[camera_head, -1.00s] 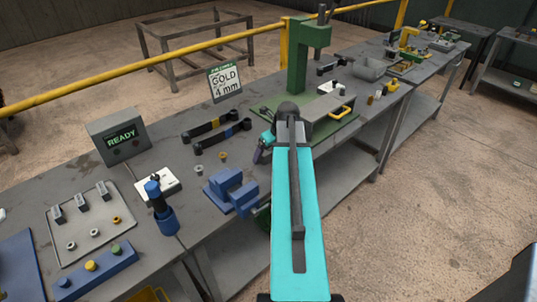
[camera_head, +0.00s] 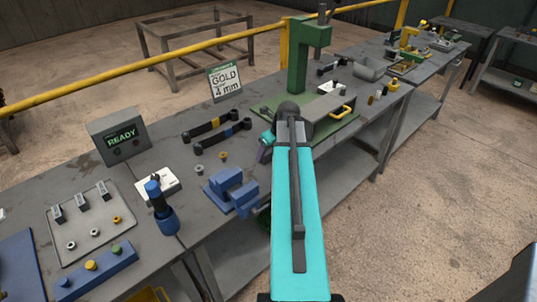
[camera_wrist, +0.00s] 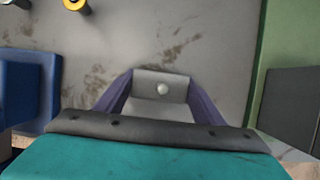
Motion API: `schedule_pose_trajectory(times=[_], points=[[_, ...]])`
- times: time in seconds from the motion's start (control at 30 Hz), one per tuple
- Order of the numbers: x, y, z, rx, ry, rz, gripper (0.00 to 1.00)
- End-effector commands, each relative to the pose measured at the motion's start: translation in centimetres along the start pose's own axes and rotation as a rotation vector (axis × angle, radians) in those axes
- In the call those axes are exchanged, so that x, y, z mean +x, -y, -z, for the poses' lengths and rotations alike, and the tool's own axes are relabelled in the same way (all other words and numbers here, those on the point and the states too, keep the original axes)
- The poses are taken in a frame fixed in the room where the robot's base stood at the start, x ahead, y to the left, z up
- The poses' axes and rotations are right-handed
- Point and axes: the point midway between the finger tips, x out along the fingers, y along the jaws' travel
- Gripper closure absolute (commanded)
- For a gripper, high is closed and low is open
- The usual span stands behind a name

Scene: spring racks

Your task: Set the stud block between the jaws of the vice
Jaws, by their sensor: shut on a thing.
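The blue vice (camera_head: 232,190) stands at the front edge of the bench in the head view; part of its blue body (camera_wrist: 28,90) shows at the left of the wrist view. My gripper (camera_wrist: 160,98) is shut on the stud block (camera_wrist: 152,80), a grey block with a small round pale stud on its near face. The purple fingers hold it on both sides above the bench top. In the head view my gripper (camera_head: 264,152) is right of and behind the vice, apart from it; the block is mostly hidden there by my arm.
Two small bushings (camera_head: 223,156) lie behind the vice. A green press (camera_head: 300,70) on a green plate stands to the right. A blue cylinder tool (camera_head: 162,212) and a parts tray (camera_head: 90,225) are at left.

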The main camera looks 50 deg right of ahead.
Motion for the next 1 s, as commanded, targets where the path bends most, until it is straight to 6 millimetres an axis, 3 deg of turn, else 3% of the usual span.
schedule_pose_trajectory(times=[0.37,0.8,1.0], points=[[-0.5,0.1,-0.3,0.0,0.002,0.001,0.81],[-3.3,0.1,-1.5,0.001,0.003,0.002,0.81],[-4.2,-0.8,0.7,0.001,0.002,0.001,0.81]])
